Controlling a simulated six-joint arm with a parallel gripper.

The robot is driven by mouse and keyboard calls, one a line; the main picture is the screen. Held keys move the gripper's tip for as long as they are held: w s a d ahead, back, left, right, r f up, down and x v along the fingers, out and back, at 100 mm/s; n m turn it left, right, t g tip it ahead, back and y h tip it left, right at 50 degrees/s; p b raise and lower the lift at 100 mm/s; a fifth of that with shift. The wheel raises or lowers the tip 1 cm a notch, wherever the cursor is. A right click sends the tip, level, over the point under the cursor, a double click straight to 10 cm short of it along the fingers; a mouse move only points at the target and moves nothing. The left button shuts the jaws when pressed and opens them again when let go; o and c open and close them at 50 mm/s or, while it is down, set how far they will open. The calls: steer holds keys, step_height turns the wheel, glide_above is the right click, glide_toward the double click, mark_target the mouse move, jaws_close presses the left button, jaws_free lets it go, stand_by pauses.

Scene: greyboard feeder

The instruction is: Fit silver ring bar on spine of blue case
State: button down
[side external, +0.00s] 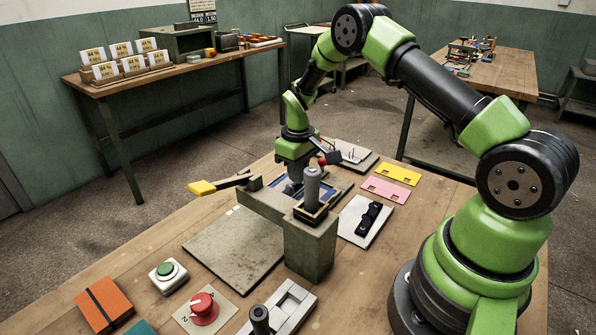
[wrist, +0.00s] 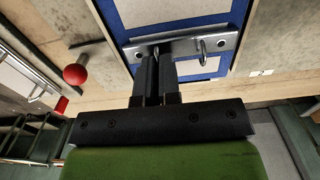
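The blue case (wrist: 226,20) lies open, with pale panels inside blue borders; in the side view only a strip of it (side external: 279,183) shows beneath my gripper. The silver ring bar (wrist: 184,47) lies across the case's spine region in the wrist view, with a ring standing up right of my fingers. My gripper (wrist: 157,62) has its black fingers close together at the bar's left part, seemingly around a ring there. Whether the bar is seated on the spine or just above it, I cannot tell. In the side view my gripper (side external: 291,187) points down and hides the bar.
A grey press block (side external: 309,246) with an upright cylinder stands close in front of my gripper. A yellow-handled lever (side external: 203,187) reaches left. A red knob (wrist: 76,74) is near my gripper. A red dial (side external: 203,306) and green button (side external: 166,270) sit at the front left.

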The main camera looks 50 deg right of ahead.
steer(key=c, duration=1.2)
jaws_free()
steer(key=shift+c, duration=0.2)
step_height(320, 180, up, 10)
step_height(320, 180, up, 7)
steer(key=t, duration=0.1)
glide_above(296, 192)
steer(key=s+a+r+m+t, duration=0.2)
steer(key=s+a+r+t, duration=0.1)
steer(key=s+a+r, duration=0.4)
steer(key=s+a+r+m+t+y, duration=0.1)
steer(key=s+a, duration=0.1)
steer(key=s, duration=0.5)
steer(key=s+a+r+m+t+y, duration=0.1)
steer(key=s+a+r+t, duration=0.1)
steer(key=s, duration=0.4)
steer(key=shift+s+r, duration=0.15)
steer(key=shift+s, duration=0.25)
